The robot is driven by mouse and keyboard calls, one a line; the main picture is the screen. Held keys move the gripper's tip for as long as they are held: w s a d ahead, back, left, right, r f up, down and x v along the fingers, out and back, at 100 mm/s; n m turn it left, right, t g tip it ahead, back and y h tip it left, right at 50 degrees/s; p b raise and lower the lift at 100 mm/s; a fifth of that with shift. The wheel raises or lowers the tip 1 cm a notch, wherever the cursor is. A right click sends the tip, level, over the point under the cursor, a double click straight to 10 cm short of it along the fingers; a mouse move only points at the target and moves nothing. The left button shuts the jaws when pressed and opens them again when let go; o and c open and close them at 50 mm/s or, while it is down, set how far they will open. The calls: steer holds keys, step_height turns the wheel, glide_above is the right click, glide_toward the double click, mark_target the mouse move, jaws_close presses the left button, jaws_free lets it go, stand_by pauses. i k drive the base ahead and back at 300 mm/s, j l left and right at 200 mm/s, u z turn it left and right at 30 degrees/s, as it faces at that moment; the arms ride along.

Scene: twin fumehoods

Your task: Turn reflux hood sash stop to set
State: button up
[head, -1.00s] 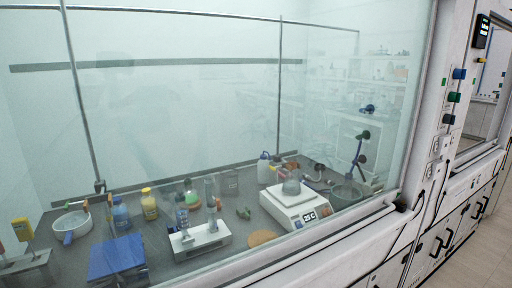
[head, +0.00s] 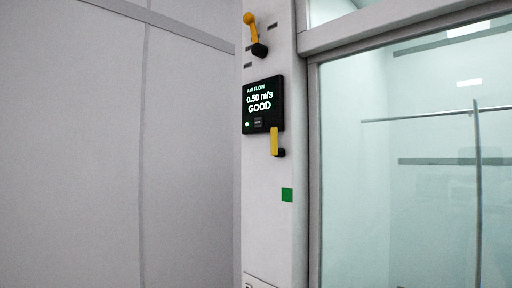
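A fumehood's white side post (head: 270,225) stands in the middle of the head view. A yellow lever with a round end (head: 250,19) sits high on it, tilted up to the left from a black pivot (head: 259,50). Short dark marks lie on the post around this lever. No label shows which of the two is the sash stop or which hood this is. My gripper is not in view.
A black air flow monitor (head: 263,104) reads 0.50 m/s GOOD. The glass sash (head: 430,190) fills the right side. A plain grey wall (head: 120,150) fills the left.

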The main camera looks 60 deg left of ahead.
mark_target(276, 152)
steer(key=u, duration=1.4)
